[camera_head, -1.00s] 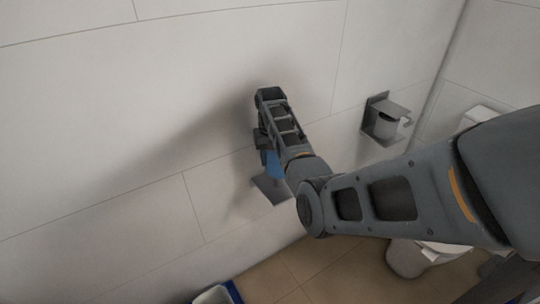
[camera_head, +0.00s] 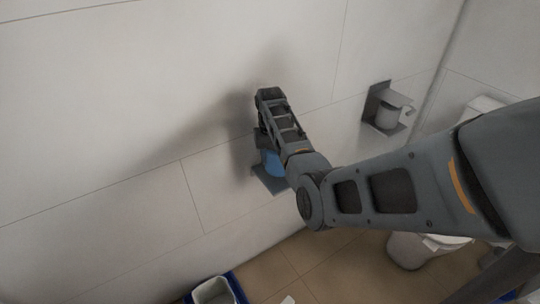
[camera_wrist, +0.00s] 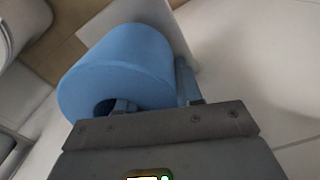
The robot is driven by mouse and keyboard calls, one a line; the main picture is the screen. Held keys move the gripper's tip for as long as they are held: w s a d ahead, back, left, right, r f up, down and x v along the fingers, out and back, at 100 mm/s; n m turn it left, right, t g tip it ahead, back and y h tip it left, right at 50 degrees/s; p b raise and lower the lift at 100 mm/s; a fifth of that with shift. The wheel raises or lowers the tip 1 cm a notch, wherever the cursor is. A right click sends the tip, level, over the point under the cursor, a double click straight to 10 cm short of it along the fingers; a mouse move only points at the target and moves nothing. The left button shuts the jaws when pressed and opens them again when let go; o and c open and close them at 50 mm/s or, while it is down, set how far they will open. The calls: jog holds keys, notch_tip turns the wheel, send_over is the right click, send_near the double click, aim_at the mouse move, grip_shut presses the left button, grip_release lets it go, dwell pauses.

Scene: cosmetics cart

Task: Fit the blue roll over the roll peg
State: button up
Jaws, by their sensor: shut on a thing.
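The blue roll (camera_head: 273,163) is at the wall holder, just above its lower grey plate (camera_head: 264,181) in the head view. In the wrist view the blue roll (camera_wrist: 118,65) fills the upper left, with its open core facing me. My gripper (camera_wrist: 155,92) is shut on the roll's wall, one finger at the core opening and the other along the outside. A pale plate (camera_wrist: 181,25) shows behind the roll. The roll peg is hidden, so I cannot tell whether the roll is around it. In the head view my arm covers the fingers.
A second wall holder (camera_head: 384,92) with a grey roll (camera_head: 388,116) is to the right. A toilet (camera_head: 412,250) stands below it. A blue-edged bin (camera_head: 213,292) is on the floor at the bottom. The wall left of my gripper is clear.

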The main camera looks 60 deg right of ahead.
jog(key=shift+f, duration=0.2)
jog(key=o, duration=1.2)
jog(key=shift+c, duration=0.2)
jog(key=shift+s+f, duration=0.1)
jog(key=shift+s, duration=0.05)
jog(key=shift+s+d, duration=0.1)
jog(key=shift+s, duration=0.05)
jog(key=r, duration=0.8)
jog(key=shift+w+a+r, duration=0.15)
jog(key=shift+w+a, duration=0.05)
jog(key=shift+w, duration=0.2)
